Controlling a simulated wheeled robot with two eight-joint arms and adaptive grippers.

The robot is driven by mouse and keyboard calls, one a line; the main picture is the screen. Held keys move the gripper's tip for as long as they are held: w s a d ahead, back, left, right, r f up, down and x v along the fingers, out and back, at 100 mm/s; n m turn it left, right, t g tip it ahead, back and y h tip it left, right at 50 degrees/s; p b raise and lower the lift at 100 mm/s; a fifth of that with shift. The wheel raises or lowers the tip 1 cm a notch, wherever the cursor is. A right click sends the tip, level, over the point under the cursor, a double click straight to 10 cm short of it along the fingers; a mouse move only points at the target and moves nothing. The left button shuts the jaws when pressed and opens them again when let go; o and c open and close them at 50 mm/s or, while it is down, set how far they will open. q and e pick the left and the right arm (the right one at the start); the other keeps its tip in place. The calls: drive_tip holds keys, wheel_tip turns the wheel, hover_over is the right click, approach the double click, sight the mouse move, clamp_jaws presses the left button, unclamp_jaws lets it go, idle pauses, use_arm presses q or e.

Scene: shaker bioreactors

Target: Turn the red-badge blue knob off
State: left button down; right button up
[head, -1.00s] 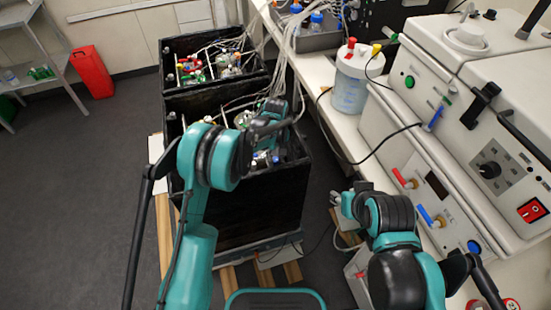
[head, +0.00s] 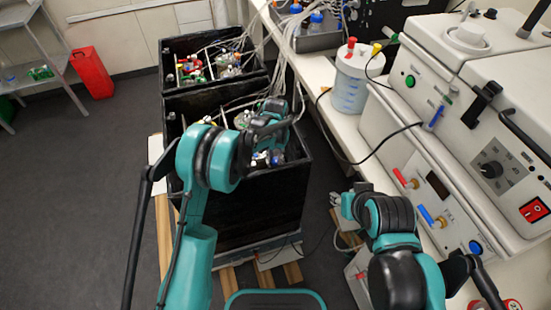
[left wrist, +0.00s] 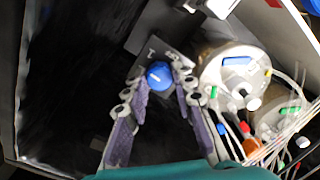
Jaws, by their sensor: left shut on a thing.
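A red badge cannot be made out next to the knob. In the head view my left gripper (head: 268,128) reaches down into the nearer black box, and the knob is not clearly seen there. My right gripper (head: 345,202) hangs beside the bench; its finger opening is unclear.
Glass vessels with a white lid (left wrist: 233,68), coloured caps and tubes crowd the right side of the knob. The box's dark wall (left wrist: 65,85) is on the left. A bench with white machines (head: 440,170) stands right, and a red can (head: 91,72) stands back left.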

use_arm(q)
drive_tip(key=m, duration=0.4)
drive_tip(key=shift+m, duration=0.3)
drive_tip(key=m, duration=0.3)
drive_tip(key=shift+m, duration=0.3)
drive_tip(key=m, duration=0.4)
drive_tip(key=shift+m, duration=2.2)
drive_tip(key=c, duration=1.3)
unclamp_jaws()
drive_tip(key=shift+o, duration=0.2)
